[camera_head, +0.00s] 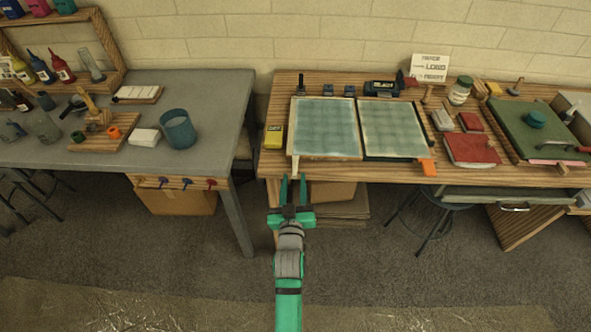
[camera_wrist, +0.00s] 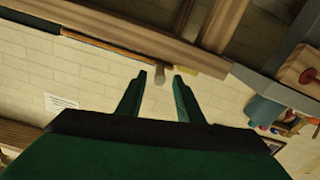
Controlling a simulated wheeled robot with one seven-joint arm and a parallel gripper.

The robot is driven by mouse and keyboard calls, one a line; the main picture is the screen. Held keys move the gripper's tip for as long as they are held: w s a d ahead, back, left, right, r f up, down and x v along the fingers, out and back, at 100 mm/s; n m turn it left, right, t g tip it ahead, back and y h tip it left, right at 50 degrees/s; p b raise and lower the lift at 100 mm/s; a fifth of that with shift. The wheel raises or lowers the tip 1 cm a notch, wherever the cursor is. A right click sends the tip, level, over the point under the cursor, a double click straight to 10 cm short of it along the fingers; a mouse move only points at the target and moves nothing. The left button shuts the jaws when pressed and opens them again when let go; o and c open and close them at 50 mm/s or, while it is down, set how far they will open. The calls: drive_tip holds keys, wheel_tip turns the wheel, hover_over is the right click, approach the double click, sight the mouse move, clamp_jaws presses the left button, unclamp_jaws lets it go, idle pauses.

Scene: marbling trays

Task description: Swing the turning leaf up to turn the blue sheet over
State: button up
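Two flat framed panels lie side by side on the wooden bench, a left panel (camera_head: 326,128) and a right panel (camera_head: 392,129). Both show a pale blue-green, gridded surface. I cannot tell for certain which is the turning leaf or where the blue sheet's edges are. An orange tab (camera_head: 428,168) sits at the right panel's near right corner. My gripper (camera_head: 293,179) is open and empty, by the bench's front edge, near and left of the panels. In the wrist view my fingertips (camera_wrist: 160,77) stand apart, with a grey rounded knob beyond them.
A yellow box (camera_head: 273,137) sits left of the panels. Red blocks (camera_head: 470,150) and a green board (camera_head: 540,130) lie to the right. A grey table (camera_head: 215,100) with a blue cup (camera_head: 178,129) stands left, across a gap. A stool (camera_head: 435,217) stands below the bench.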

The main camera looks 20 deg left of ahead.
sight(295, 161)
drive_tip(key=x, duration=0.5)
drive_tip(key=shift+w, duration=0.15)
clamp_jaws()
